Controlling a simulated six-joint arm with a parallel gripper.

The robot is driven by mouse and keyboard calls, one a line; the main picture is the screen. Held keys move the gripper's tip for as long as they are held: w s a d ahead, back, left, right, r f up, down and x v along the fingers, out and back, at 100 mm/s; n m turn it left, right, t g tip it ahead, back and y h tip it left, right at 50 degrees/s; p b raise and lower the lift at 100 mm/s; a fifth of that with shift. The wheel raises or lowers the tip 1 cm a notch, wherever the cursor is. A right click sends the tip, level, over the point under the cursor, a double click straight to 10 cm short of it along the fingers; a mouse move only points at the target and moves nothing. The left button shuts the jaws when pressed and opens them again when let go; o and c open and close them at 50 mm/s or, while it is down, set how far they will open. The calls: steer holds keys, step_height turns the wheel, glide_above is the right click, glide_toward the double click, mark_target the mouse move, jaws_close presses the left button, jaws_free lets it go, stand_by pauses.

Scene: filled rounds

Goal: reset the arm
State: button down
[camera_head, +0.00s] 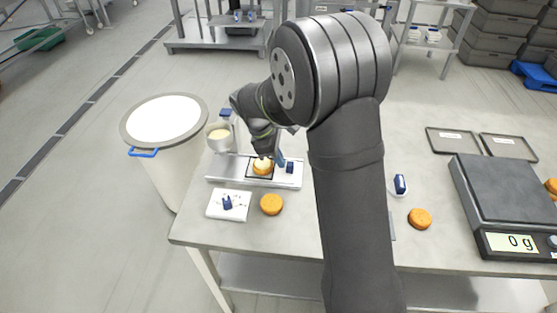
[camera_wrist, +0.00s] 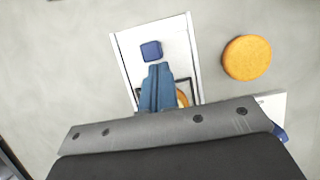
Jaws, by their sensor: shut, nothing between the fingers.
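My gripper (camera_head: 279,160) is over the steel table, at the right side of a metal plate (camera_head: 219,169) that has a dark-framed square in its middle. A golden round with a pale top (camera_head: 262,166) sits in that square, just left of my fingers. In the wrist view my blue fingers (camera_wrist: 158,76) are together and empty, pointing toward a dark blue block (camera_wrist: 151,51) on the plate. They partly hide the round (camera_wrist: 183,94) and the frame. The blue block also shows in the head view (camera_head: 290,167), right of the fingertips.
A golden round (camera_head: 271,204) lies bare on the table in front of the plate, and another (camera_head: 420,218) lies right of my arm. A white card (camera_head: 228,205), a cup of pale filling (camera_head: 219,137), a scale reading 0 g (camera_head: 507,190) and two dark trays (camera_head: 453,142) stand around. A large bin (camera_head: 165,165) is at left.

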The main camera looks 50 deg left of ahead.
steer(key=v, duration=0.9)
steer(key=shift+s, duration=0.15)
steer(key=shift+a+r, duration=0.1)
steer(key=x, duration=0.9)
